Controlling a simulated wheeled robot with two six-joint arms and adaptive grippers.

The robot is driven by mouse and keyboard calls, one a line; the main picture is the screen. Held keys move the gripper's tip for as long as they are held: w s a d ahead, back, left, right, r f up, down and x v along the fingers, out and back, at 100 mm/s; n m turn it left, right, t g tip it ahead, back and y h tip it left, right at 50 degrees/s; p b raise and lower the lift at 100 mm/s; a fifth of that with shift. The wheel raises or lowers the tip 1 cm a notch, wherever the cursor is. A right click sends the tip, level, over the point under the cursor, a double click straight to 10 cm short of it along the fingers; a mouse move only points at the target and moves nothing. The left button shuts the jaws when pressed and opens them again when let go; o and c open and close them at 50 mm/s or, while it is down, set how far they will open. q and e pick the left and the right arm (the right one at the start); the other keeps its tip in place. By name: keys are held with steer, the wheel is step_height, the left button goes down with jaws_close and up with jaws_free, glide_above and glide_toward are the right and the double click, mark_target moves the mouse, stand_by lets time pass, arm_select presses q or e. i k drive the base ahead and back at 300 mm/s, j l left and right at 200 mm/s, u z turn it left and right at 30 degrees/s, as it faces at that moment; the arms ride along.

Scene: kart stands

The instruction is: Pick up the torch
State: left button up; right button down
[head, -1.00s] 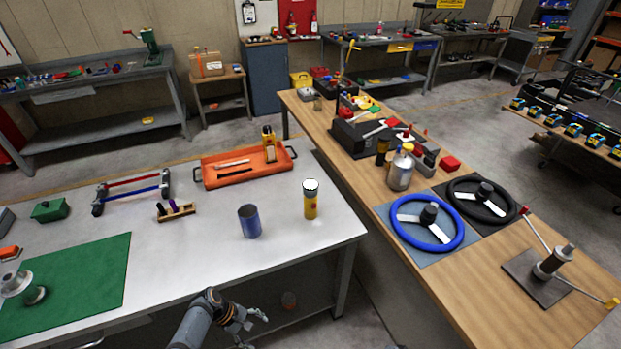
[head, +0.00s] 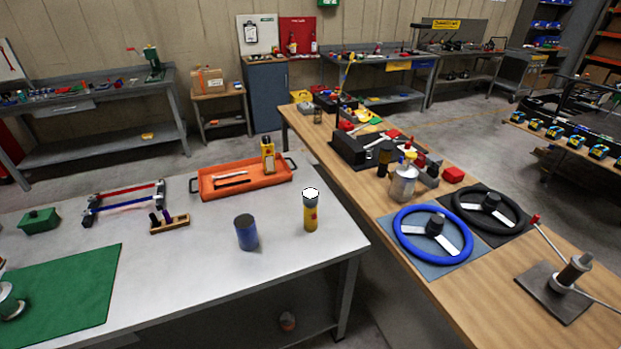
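The torch (head: 310,212) looks to be the yellow cylinder with a dark collar and a bright white top. It stands upright on the light grey table (head: 190,275), near that table's right end. A blue cylinder (head: 246,233) with a dark top stands upright to its left, apart from it. Neither of my grippers is in view, and nothing touches the torch.
An orange tray (head: 205,188) lies behind the torch, with a yellow-and-black item (head: 267,155) in it. A wooden block (head: 170,226) and green mat (head: 70,310) are to the left. A wooden bench (head: 420,290) with steering wheels stands right, across a gap.

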mark_target(309, 197)
steer(key=j+z, duration=0.2)
steer(key=z, duration=0.2)
steer(key=j+z, duration=0.2)
steer(key=z, duration=0.15)
steer(key=j+z, duration=0.25)
steer(key=z, duration=0.15)
steer(key=j+z, duration=0.15)
steer(key=z, duration=0.2)
steer(key=k, duration=0.05)
